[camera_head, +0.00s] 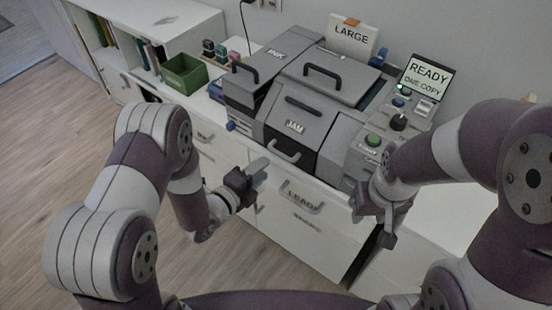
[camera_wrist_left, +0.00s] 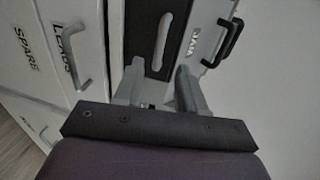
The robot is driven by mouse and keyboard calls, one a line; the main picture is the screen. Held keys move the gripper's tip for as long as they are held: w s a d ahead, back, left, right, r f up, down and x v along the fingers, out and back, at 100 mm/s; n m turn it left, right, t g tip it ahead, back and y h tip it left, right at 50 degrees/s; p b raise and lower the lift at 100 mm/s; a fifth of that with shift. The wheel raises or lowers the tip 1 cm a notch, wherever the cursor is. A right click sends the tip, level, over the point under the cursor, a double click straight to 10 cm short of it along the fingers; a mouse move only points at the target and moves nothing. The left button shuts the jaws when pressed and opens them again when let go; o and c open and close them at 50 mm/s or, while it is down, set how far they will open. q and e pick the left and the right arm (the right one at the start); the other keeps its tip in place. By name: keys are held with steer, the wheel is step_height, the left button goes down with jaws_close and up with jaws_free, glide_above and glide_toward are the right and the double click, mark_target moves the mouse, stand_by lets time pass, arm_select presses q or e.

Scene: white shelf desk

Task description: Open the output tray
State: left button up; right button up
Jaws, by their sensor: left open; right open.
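The grey copier (camera_head: 310,90) stands on the white desk, with a front door marked JAM (camera_head: 294,127). Below that door is a dark front panel with a pale, elongated handle or opening (camera_head: 284,152), which I take as the output tray. In the left wrist view the dark panel (camera_wrist_left: 142,35) with its pale slot (camera_wrist_left: 163,42) lies beyond my fingers. My left gripper (camera_head: 259,171) is open and empty, in front of and below the tray; its fingers (camera_wrist_left: 160,75) are apart with the panel between them. My right gripper (camera_head: 383,232) is open, at the right by the desk front. The tray appears shut.
Below the copier are drawers marked LEADS (camera_head: 301,197) and SPARE, with a protruding metal handle (camera_wrist_left: 75,58). A green box (camera_head: 183,74) stands at the left. The wooden floor (camera_head: 50,130) is clear.

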mark_target(284, 155)
arm_select(q)
steer(key=x, duration=0.7)
steer(key=shift+w, duration=0.25)
steer(key=shift+d+f, duration=0.1)
steer(key=shift+d, duration=0.05)
jaws_close()
